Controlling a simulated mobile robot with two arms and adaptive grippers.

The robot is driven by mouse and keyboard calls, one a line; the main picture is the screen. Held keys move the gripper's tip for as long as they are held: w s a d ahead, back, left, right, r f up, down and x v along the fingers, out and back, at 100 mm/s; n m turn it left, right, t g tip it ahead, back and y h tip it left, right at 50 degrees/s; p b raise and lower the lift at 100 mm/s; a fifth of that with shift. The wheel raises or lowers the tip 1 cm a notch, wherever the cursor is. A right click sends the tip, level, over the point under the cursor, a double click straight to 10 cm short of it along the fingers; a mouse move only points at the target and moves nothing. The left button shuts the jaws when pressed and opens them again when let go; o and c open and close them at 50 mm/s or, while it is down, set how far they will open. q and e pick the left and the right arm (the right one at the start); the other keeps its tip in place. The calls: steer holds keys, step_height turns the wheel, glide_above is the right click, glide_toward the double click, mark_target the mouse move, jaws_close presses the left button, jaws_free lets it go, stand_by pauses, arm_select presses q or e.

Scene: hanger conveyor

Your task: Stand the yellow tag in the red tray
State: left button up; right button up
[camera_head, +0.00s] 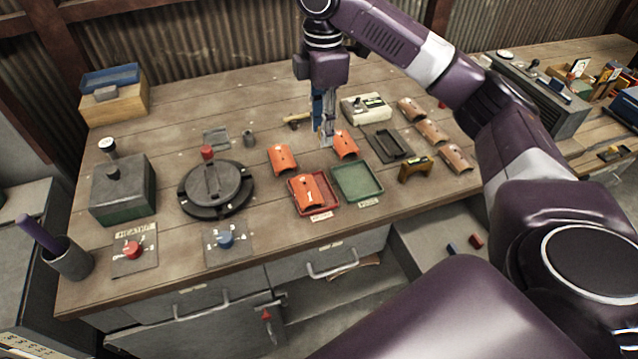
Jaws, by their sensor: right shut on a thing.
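The red tray (328,208) lies near the table's front edge, with an orange curved piece (307,190) marked with a pale figure in it. My right gripper (326,141) points down behind the trays, beside another orange curved piece (347,143). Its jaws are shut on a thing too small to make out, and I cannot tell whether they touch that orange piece. I cannot pick out a yellow tag for certain. My left gripper is out of view.
A green tray (358,182) adjoins the red one on the right. An orange curved piece (282,159) lies behind the red tray. A yellow-brown block (414,169) and a dark tray (387,144) stand to the right. A round black fixture (214,189) stands left.

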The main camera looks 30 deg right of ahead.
steer(key=p, duration=0.2)
glide_toward(321, 191)
step_height(321, 191, down, 5)
steer(key=shift+s+d+f, duration=0.1)
steer(key=shift+f, duration=0.05)
steer(key=shift+s+f, duration=0.1)
steer(key=shift+s, duration=0.05)
steer(key=shift+s+f+p, duration=0.3)
steer(key=shift+s+f, duration=0.1)
steer(key=shift+f, duration=0.2)
steer(key=o, duration=0.6)
steer(key=shift+c, duration=0.2)
steer(key=shift+o, duration=1.2)
steer(key=shift+w+f, duration=0.15)
steer(key=shift+w, duration=0.05)
steer(key=shift+w+f, duration=0.1)
steer(key=shift+w, duration=0.4)
steer(key=shift+s+r, duration=0.15)
steer(key=shift+r, duration=0.2)
